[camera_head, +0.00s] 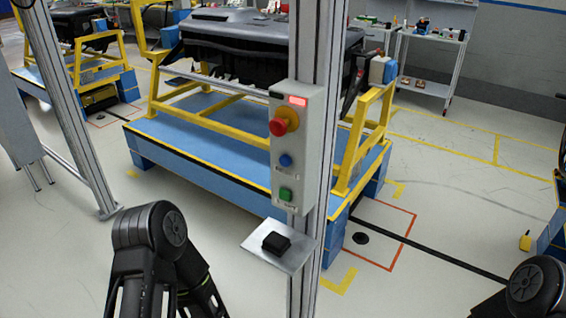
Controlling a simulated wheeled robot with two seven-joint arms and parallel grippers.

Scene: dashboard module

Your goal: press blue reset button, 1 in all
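A grey control box (299,140) is fixed to an upright metal post in the middle of the head view. The blue reset button (286,160) sits on its front face, below a red emergency knob (284,122) on a yellow collar and above a green button (285,193). A red lit indicator (296,101) is at the top of the box. My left arm's black links show at the lower left, and part of my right arm shows at the lower right corner. Neither arm touches the box. Neither gripper's fingers can be seen.
A small metal shelf (262,237) with a black object (276,243) juts out below the box. Behind the post stands a blue platform (190,150) with yellow rails, carrying a black dashboard module (265,45). Another metal post (70,110) stands at the left.

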